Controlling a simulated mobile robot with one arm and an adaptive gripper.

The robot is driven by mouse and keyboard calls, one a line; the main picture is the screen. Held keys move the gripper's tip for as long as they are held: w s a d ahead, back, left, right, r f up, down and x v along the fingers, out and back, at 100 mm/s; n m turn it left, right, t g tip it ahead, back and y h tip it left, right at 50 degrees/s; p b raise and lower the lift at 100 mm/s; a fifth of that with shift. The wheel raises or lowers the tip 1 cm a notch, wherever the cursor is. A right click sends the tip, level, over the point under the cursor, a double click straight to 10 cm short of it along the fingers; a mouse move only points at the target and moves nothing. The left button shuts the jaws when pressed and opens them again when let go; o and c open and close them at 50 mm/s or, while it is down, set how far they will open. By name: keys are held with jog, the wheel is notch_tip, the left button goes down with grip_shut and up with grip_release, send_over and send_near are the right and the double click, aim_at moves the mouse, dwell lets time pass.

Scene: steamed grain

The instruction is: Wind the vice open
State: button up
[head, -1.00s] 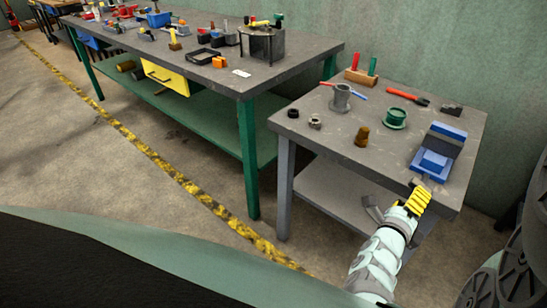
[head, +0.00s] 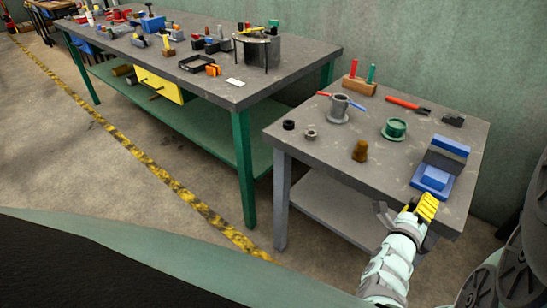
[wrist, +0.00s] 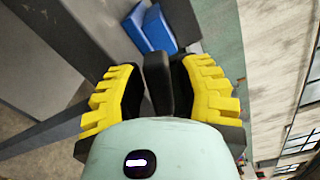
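The blue and dark grey vice (head: 436,176) sits at the near right edge of the smaller grey table (head: 330,150). Its blue body also shows at the top of the wrist view (wrist: 152,28). My gripper (head: 428,205), with yellow ribbed fingers, is just in front of the vice at the table edge. In the wrist view the fingers (wrist: 157,85) are spread apart. A dark upright bar (wrist: 157,80) stands between them, seemingly the vice's handle; I cannot tell whether the fingers touch it. The handle is hidden in the head view.
On the small table are a brown piece (head: 360,151), a green round part (head: 395,129), a grey cup-like part (head: 339,108) and red-handled pliers (head: 403,103). A larger, cluttered workbench (head: 290,62) stands to the left. Floor in front is clear.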

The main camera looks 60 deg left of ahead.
grip_shut()
jog(key=shift+f+n+b, duration=0.2)
jog(key=shift+n+b, duration=0.1)
jog(key=shift+n, duration=0.1)
